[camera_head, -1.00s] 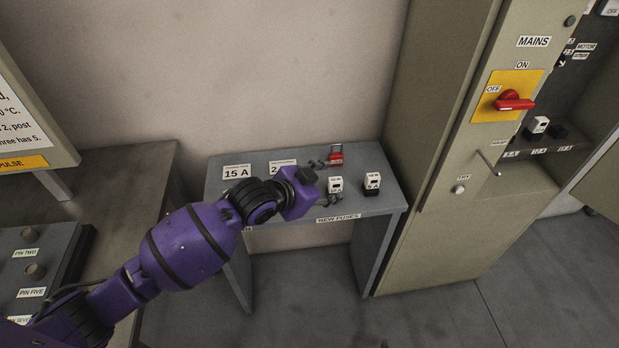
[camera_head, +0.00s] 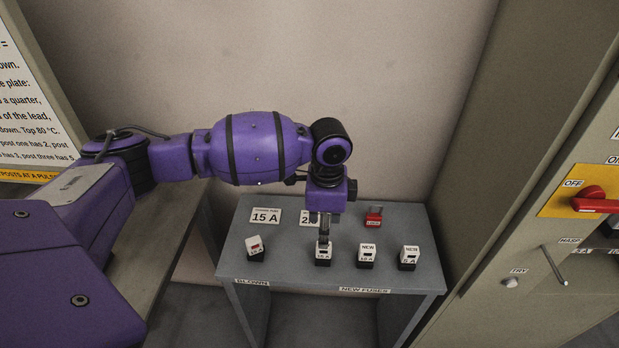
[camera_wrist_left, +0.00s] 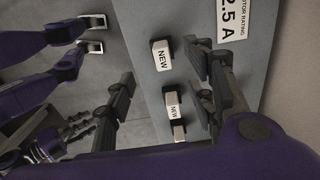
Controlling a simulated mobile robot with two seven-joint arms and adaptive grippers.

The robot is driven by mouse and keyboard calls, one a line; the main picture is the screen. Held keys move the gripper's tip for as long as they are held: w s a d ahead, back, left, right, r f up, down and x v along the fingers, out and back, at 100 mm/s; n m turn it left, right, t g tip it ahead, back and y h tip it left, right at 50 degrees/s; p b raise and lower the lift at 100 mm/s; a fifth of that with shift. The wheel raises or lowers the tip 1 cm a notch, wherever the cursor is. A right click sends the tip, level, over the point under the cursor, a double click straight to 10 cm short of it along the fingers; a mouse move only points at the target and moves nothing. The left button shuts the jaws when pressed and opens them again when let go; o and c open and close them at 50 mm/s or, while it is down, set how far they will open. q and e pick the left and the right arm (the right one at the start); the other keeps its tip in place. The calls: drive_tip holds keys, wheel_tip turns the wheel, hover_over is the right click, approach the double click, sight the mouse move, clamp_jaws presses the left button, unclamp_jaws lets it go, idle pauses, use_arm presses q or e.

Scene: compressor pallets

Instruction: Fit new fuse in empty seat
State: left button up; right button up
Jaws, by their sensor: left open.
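Several small fuses with white tops and black bases stand on the grey bench. A new fuse (camera_head: 323,250) stands right under my left gripper (camera_head: 325,238), which points straight down. Two more new fuses, a middle one (camera_head: 367,256) and a right one (camera_head: 409,258), stand to its right. A fuse (camera_head: 256,248) stands apart at the left, near the BLOWN label. In the left wrist view my left gripper (camera_wrist_left: 163,78) is open, with a NEW fuse (camera_wrist_left: 162,57) seen between its fingers; I cannot tell if they touch it. The empty seat does not show.
The bench (camera_head: 300,276) carries a 15 A plate (camera_head: 265,216), a partly hidden rating plate and a red padlock (camera_head: 374,216). The cabinet with its red mains switch (camera_head: 594,203) stands at the right. A darker table (camera_head: 185,225) is at the left.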

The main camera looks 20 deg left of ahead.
sight(324, 253)
use_arm(q)
drive_tip(key=shift+w+f, duration=0.2)
drive_tip(key=shift+f, duration=0.05)
drive_tip(key=shift+d+f, duration=0.1)
drive_tip(key=shift+f, duration=0.25)
wheel_tip(324, 253, down, 5)
drive_tip(key=b, duration=0.3)
drive_tip(key=shift+s, duration=0.1)
drive_tip(key=shift+f, duration=1.4)
use_arm(e)
drive_tip(key=shift+s+d+f, duration=0.2)
drive_tip(key=shift+f, duration=0.3)
drive_tip(key=shift+s+d+f, duration=0.2)
drive_tip(key=shift+d+f, duration=0.05)
drive_tip(key=shift+f, duration=0.3)
drive_tip(key=shift+s+d+f, duration=0.2)
drive_tip(key=shift+f, duration=0.3)
drive_tip(key=shift+r, duration=0.1)
